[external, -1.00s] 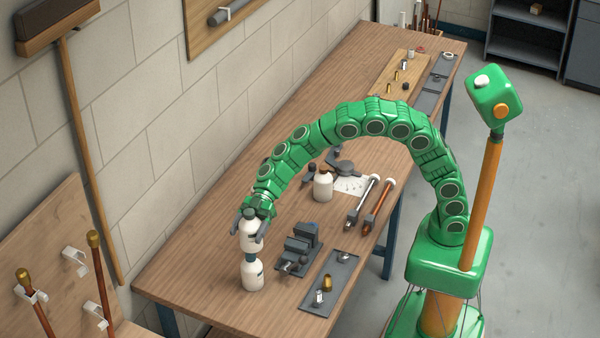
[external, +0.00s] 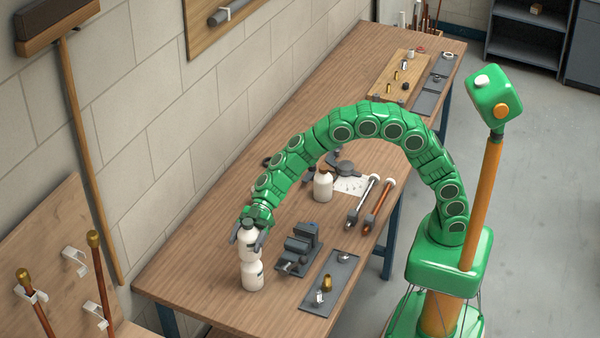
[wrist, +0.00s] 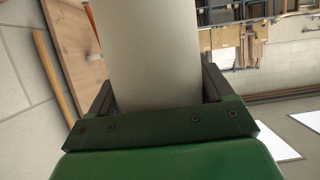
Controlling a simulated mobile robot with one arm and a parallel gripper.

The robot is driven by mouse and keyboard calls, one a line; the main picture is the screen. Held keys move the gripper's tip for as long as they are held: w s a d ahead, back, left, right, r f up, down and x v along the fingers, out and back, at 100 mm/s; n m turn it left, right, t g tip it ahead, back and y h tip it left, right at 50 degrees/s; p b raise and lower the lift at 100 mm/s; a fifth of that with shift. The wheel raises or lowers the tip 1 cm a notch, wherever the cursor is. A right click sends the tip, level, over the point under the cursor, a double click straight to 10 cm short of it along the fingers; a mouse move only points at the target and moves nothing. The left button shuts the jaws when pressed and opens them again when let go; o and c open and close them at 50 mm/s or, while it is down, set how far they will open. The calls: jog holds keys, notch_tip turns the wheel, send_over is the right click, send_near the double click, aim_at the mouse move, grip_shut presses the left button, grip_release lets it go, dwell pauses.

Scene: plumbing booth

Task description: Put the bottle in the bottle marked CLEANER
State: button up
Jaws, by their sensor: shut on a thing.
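My gripper (external: 247,241) is shut on a white bottle with a dark top. This held bottle (external: 249,238) is roughly upright, and its pale body fills the space between the fingers in the wrist view (wrist: 150,55). Directly below it, a second white bottle (external: 252,278) stands on the bench near its left end. The held bottle's lower end meets or overlaps the standing bottle's top in the external view, hiding its neck. I cannot tell how far one is inside the other. Another white bottle (external: 323,187) stands farther back. No marking is readable, so I cannot tell which is CLEANER.
A dark vise (external: 300,249) sits close right of the bottles. A grey tray (external: 318,299) with small fittings lies at the front edge. Two pipe tools (external: 377,205) lie farther back. The wooden bench (external: 196,262) is clear left of the bottles, towards the wall.

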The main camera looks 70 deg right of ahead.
jog(key=o, duration=1.4)
jog(key=shift+r, duration=0.15)
jog(key=v, duration=1.2)
